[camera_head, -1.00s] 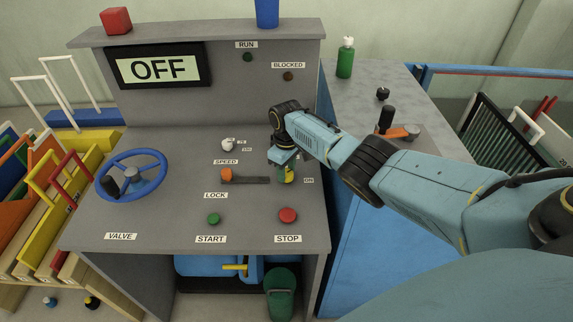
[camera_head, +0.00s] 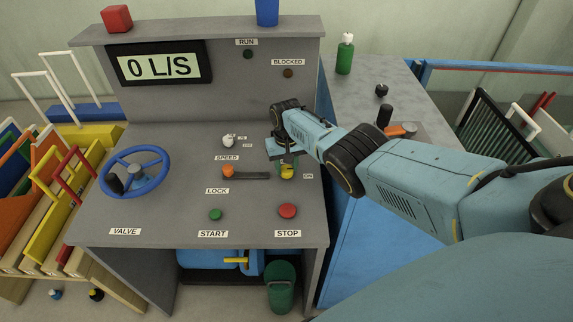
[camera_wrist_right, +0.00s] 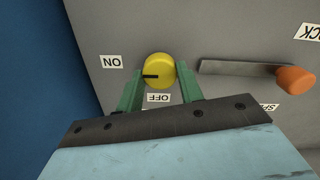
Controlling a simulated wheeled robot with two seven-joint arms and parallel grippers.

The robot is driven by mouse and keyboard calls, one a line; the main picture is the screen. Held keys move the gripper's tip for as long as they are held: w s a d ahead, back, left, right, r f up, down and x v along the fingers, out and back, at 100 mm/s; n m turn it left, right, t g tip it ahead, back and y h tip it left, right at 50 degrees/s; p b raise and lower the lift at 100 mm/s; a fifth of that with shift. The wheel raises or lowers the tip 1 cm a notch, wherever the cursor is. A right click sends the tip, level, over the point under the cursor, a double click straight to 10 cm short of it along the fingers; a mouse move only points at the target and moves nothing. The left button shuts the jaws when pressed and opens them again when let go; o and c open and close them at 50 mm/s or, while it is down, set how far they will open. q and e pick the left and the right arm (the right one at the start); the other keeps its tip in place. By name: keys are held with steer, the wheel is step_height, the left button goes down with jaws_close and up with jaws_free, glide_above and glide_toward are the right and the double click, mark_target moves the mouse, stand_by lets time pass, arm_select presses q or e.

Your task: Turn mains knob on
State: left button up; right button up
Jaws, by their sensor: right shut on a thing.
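The yellow mains knob (camera_head: 287,175) sits on the grey console's sloped top, at its right side, beside the ON label (camera_head: 308,176). In the right wrist view the knob (camera_wrist_right: 160,66) sits between the green fingers of my right gripper (camera_wrist_right: 159,75), which is shut on it. The knob's black mark points left, roughly toward the ON label (camera_wrist_right: 112,62); the OFF label (camera_wrist_right: 158,98) is below it. In the head view my right gripper (camera_head: 287,160) reaches down over the knob. My left gripper is not in view.
The green start button (camera_head: 215,214) and red stop button (camera_head: 287,211) are in front. A blue valve wheel (camera_head: 134,172) is at left. A green bottle (camera_head: 345,54) stands on the side bench.

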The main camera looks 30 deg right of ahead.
mark_target(287, 169)
stand_by(0.5)
steer(key=o, duration=1)
steer(key=shift+r, duration=0.15)
steer(key=shift+r+p, duration=0.3)
steer(key=shift+p, duration=0.05)
step_height(287, 169, up, 5)
steer(key=shift+f+p, duration=0.15)
steer(key=shift+p, duration=1.1)
step_height(287, 169, up, 8)
steer(key=p, duration=0.1)
